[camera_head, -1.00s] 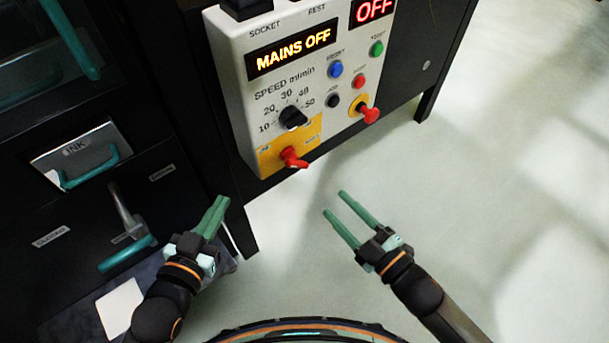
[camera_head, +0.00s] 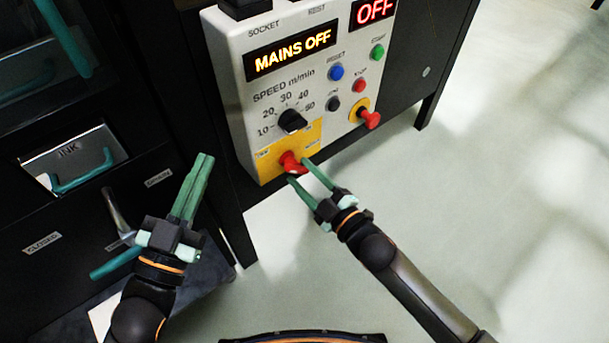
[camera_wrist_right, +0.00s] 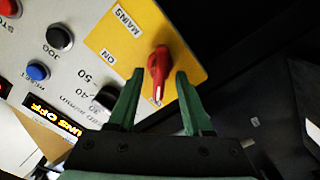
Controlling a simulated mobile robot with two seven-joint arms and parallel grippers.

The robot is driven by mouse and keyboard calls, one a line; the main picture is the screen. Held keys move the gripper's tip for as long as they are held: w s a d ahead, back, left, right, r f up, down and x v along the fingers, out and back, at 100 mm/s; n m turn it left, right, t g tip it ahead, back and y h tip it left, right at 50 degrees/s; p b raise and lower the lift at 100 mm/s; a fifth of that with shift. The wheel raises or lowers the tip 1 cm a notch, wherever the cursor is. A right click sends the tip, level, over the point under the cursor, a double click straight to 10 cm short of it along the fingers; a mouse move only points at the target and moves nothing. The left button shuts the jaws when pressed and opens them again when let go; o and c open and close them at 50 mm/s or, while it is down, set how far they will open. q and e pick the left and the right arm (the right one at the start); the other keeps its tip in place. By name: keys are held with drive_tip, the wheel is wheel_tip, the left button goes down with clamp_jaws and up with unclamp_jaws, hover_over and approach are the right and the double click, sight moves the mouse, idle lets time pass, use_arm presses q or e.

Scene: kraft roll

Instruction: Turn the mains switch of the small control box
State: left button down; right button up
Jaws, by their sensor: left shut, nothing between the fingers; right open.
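The small control box (camera_head: 222,62) is white, and its display (camera_head: 290,55) reads MAINS OFF. The red mains switch (camera_head: 289,160) sits on a yellow plate at the box's lower edge. In the right wrist view the red switch (camera_wrist_right: 158,72) stands between the fingertips, with a gap visible on both sides. My right gripper (camera_head: 304,170) is open, its fingers reaching up to the switch; I cannot tell if either touches it. My left gripper (camera_head: 198,172) is shut and empty, left of the box in front of the dark cabinet.
A black speed knob (camera_head: 291,121) is just above the switch. A red mushroom button (camera_head: 369,118) sticks out to its right. The dark cabinet with teal handles (camera_head: 85,172) stands at left. The pale floor at right is clear.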

drive_tip(key=shift+c, duration=0.3)
clamp_jaws()
idle(0.4)
